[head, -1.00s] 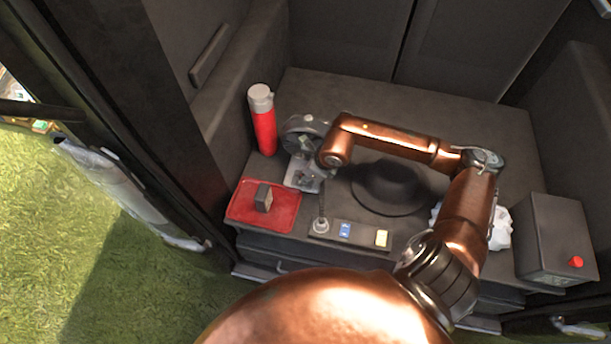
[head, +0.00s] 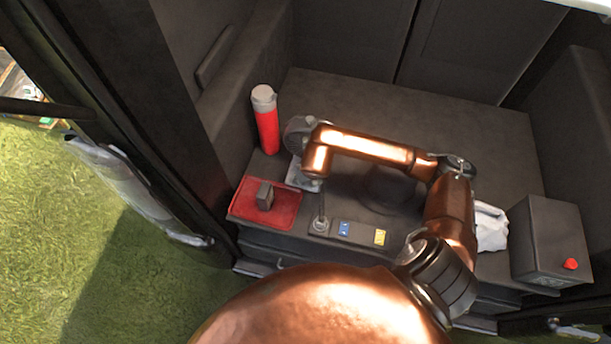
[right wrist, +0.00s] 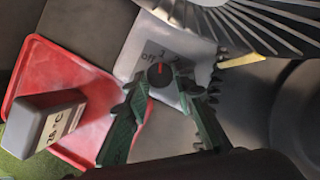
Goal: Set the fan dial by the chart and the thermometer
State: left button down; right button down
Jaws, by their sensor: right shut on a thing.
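The fan (head: 297,130) stands at the back left of the dark counter, partly behind my right arm. Its pale base plate (right wrist: 135,50) carries the round dark fan dial (right wrist: 160,75) with a red pointer line. My right gripper (right wrist: 165,88) has its green fingers around the dial, one on each side, shut on it. In the head view my arm hides most of this gripper. The thermometer, a grey block (right wrist: 48,122), reads 28 °C. It also shows in the head view (head: 264,196). I cannot make out a chart. My left gripper is not in view.
The thermometer stands on a red tray (head: 287,216). A red flask (head: 267,130) stands behind it. A panel with a small lever (head: 320,222) and blue and yellow labels lies at the front. A box with a red button (head: 545,240) and white crumpled cloth (head: 491,228) are right.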

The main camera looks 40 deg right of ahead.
dwell(0.3)
jog(key=c, duration=1.6)
grip_release()
jog(key=v, duration=1.2)
